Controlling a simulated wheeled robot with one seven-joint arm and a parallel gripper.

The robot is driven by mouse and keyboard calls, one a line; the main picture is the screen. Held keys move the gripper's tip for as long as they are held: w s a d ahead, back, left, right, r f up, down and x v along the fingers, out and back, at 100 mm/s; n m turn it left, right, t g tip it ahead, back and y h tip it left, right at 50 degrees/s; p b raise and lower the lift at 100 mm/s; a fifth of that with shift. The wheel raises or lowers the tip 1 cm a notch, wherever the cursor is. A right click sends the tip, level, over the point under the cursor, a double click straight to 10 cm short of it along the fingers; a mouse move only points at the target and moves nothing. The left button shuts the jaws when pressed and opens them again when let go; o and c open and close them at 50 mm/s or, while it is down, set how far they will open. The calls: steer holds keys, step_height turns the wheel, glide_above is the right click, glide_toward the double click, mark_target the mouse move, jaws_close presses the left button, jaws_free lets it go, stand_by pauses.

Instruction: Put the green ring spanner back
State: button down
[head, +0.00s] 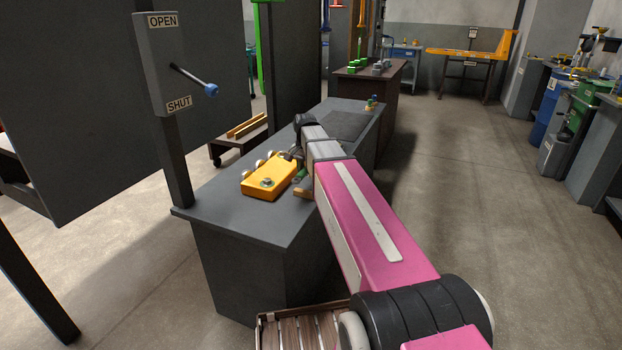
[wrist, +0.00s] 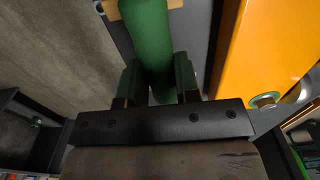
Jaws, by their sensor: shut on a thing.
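My gripper (wrist: 158,92) is shut on a thick green bar, which I take for the green ring spanner (wrist: 147,35). The bar runs away from the fingers towards the top of the wrist view; no ring end can be made out. In the head view my gripper (head: 298,160) is low over the grey bench, mostly hidden by my arm. A small green part of the held thing (head: 302,175) shows beside it.
A small wooden piece (head: 303,191) lies by the gripper on the grey bench (head: 225,205). A post with an OPEN/SHUT lever (head: 210,89) stands at the bench's left.

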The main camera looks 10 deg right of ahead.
steer(key=shift+w+d+f, duration=0.2)
steer(key=shift+d+f, duration=0.15)
steer(key=shift+d, duration=0.2)
steer(key=shift+w+d+f, duration=0.2)
steer(key=shift+d+f, duration=0.15)
steer(key=shift+d, duration=0.15)
steer(key=shift+f, duration=1.95)
steer(key=c, duration=0.8)
jaws_free()
